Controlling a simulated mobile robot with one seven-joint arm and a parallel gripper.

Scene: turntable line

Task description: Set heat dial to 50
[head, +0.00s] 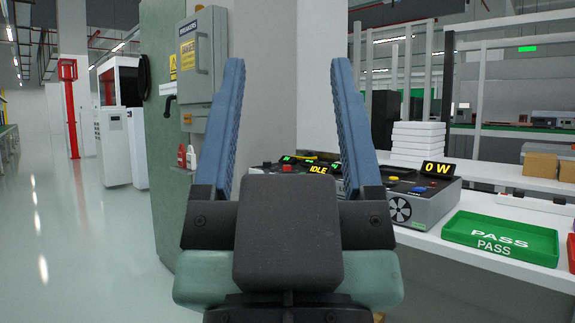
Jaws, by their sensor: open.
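My gripper (288,66) fills the middle of the head view, with its two blue fingers upright, wide apart and nothing between them. Behind it, on the white bench, is a grey control box (432,205) with a fan grille, coloured buttons and a display (437,168) reading "0 W". Left of that box, partly hidden by my gripper, is another unit with a display (318,169) reading "IDLE" and small green readouts. I cannot make out which control is the heat dial; it may be hidden behind my gripper.
A green PASS tray (505,222) lies on the bench at the right. A stack of white boxes (418,142) stands behind the control box. A grey breaker cabinet (203,65) is at the left of the pillar (265,85). The floor (85,240) at the left is clear.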

